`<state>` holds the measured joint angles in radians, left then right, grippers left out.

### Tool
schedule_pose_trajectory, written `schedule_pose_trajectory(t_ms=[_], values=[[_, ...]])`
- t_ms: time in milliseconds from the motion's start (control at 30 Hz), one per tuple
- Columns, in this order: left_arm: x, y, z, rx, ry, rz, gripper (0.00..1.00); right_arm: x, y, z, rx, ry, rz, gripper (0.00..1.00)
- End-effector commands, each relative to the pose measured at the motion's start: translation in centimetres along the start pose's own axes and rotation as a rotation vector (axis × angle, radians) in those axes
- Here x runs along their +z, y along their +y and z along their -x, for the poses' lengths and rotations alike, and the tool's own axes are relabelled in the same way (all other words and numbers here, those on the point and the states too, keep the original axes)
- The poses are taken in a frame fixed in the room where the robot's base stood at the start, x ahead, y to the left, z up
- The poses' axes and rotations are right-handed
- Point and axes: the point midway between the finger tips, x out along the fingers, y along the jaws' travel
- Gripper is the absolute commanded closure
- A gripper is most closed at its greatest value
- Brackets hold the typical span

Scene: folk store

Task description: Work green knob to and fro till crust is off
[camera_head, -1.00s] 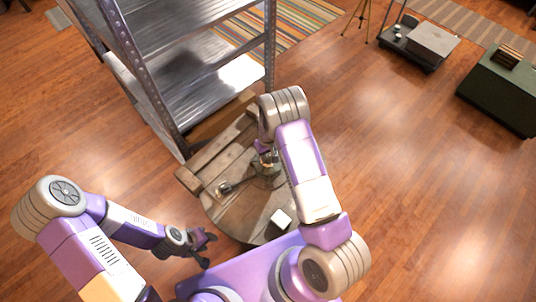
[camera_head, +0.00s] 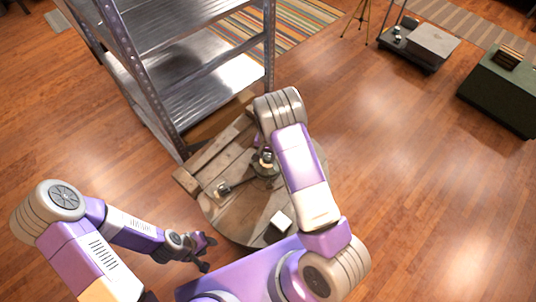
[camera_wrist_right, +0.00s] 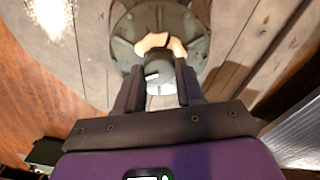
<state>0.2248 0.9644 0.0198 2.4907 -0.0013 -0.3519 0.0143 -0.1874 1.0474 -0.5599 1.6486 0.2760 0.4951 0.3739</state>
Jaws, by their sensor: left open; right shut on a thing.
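A round dark grey-green fixture (camera_wrist_right: 125,45) with ribs stands on the wooden table; it also shows in the head view (camera_head: 266,171). Pale orange-tan patches (camera_wrist_right: 153,42) show on it near the middle. A grey knob-like piece (camera_wrist_right: 160,76) sits between the fingers of my right gripper (camera_wrist_right: 158,92), which is shut on it; its green colour is hard to make out. In the head view my right gripper (camera_head: 264,156) is partly hidden by its own arm. My left gripper (camera_head: 208,253) is open and empty, low beside the table's near left edge.
A metal shelf (camera_head: 215,90) stands close behind.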

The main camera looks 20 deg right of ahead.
Motion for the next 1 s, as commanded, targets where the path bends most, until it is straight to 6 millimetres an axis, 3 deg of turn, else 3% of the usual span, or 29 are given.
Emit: schedule_pose_trajectory(t_ms=[667,700,867,1000], values=[[0.00,-0.04,-0.11,0.000,0.000,0.000,0.57,0.17,0.02,-0.08,0.002,-0.004,-0.064,0.93],[0.00,-0.04,-0.11,0.000,0.000,0.000,0.57,0.17,0.02,-0.08,0.002,-0.005,-0.064,0.59],[0.00,-0.04,-0.11,0.000,0.000,0.000,0.57,0.12,0.02,-0.06,0.001,-0.003,-0.064,0.37],[-0.01,-0.04,-0.10,0.000,0.000,0.000,0.57,0.08,0.01,-0.04,0.001,-0.002,-0.064,0.37]])
